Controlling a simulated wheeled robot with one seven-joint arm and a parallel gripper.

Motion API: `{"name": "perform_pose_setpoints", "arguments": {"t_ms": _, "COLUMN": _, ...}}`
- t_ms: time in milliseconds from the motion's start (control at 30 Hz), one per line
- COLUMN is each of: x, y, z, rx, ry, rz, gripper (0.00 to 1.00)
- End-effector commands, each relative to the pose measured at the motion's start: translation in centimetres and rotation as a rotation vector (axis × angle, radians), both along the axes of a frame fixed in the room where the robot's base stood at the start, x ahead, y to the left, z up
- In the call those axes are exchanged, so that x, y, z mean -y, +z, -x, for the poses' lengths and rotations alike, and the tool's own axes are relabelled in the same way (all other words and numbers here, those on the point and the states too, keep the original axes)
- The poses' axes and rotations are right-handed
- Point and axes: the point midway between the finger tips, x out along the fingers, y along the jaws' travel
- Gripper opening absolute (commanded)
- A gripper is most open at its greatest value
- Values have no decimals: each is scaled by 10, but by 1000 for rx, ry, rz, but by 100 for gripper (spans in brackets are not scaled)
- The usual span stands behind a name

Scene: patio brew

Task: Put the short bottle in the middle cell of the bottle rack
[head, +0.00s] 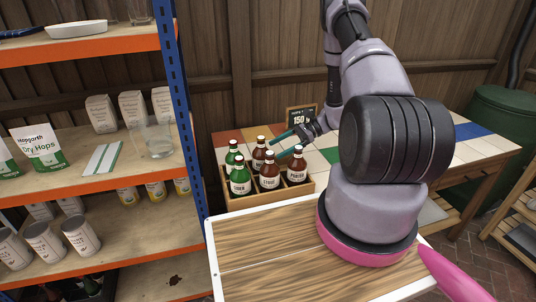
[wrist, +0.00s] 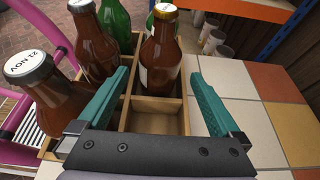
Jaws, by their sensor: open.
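The bottle rack (head: 262,198) is a wooden crate with dividers, standing on the tiled table. Its rim and an empty cell (wrist: 155,122) show in the wrist view, nearest my gripper. A brown bottle (head: 258,153) stands in the back middle cell; it also shows in the wrist view (wrist: 160,62), upright and ahead of the empty cell. My gripper (head: 274,150) is open, its teal fingers either side of this bottle in the wrist view; contact cannot be told. Other bottles in the rack are brown (head: 270,178) (head: 297,170) and green (head: 240,182) (head: 233,156). I cannot tell surely which is shortest.
A price sign (head: 301,117) stands behind the rack. A blue and orange shelf unit (head: 183,110) with bags and cans rises at the left. Tiles (wrist: 255,110) right of the rack in the wrist view are clear. A wooden-topped surface (head: 275,250) lies in front, bare.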

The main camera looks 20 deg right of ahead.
Motion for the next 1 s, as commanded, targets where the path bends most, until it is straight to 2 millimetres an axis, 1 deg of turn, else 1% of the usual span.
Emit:
{"name": "perform_pose_setpoints", "arguments": {"t_ms": 33, "x": 5, "y": 2, "z": 0, "rx": 1, "ry": -3, "rz": 0, "gripper": 100}}
{"name": "perform_pose_setpoints", "arguments": {"t_ms": 133, "x": 10, "y": 4, "z": 0, "rx": 0, "ry": 0, "rz": 0, "gripper": 100}}
{"name": "perform_pose_setpoints", "arguments": {"t_ms": 267, "x": 11, "y": 6, "z": 0, "rx": 1, "ry": 2, "rz": 1, "gripper": 100}}
{"name": "perform_pose_setpoints", "arguments": {"t_ms": 367, "x": 9, "y": 16, "z": -2, "rx": 17, "ry": 17, "rz": 14, "gripper": 100}}
{"name": "perform_pose_setpoints", "arguments": {"t_ms": 467, "x": 6, "y": 46, "z": -5, "rx": 61, "ry": 62, "rz": 52, "gripper": 100}}
{"name": "perform_pose_setpoints", "arguments": {"t_ms": 500, "x": 3, "y": 64, "z": -6, "rx": 89, "ry": 89, "rz": 75, "gripper": 100}}
{"name": "perform_pose_setpoints", "arguments": {"t_ms": 567, "x": -2, "y": 93, "z": -5, "rx": 136, "ry": 136, "rz": 119, "gripper": 100}}
{"name": "perform_pose_setpoints", "arguments": {"t_ms": 600, "x": -5, "y": 114, "z": -3, "rx": 170, "ry": 170, "rz": 151, "gripper": 100}}
{"name": "perform_pose_setpoints", "arguments": {"t_ms": 667, "x": -11, "y": 143, "z": 2, "rx": 221, "ry": 219, "rz": 200, "gripper": 100}}
{"name": "perform_pose_setpoints", "arguments": {"t_ms": 700, "x": -14, "y": 162, "z": 6, "rx": 253, "ry": 249, "rz": 232, "gripper": 100}}
{"name": "perform_pose_setpoints", "arguments": {"t_ms": 767, "x": -19, "y": 188, "z": 13, "rx": 307, "ry": 295, "rz": 282, "gripper": 100}}
{"name": "perform_pose_setpoints", "arguments": {"t_ms": 800, "x": -23, "y": 206, "z": 19, "rx": 341, "ry": 324, "rz": 316, "gripper": 100}}
{"name": "perform_pose_setpoints", "arguments": {"t_ms": 867, "x": -27, "y": 231, "z": 29, "rx": 396, "ry": 365, "rz": 369, "gripper": 100}}
{"name": "perform_pose_setpoints", "arguments": {"t_ms": 900, "x": -30, "y": 246, "z": 36, "rx": 433, "ry": 391, "rz": 406, "gripper": 100}}
{"name": "perform_pose_setpoints", "arguments": {"t_ms": 1000, "x": -36, "y": 283, "z": 56, "rx": 528, "ry": 453, "rz": 497, "gripper": 100}}
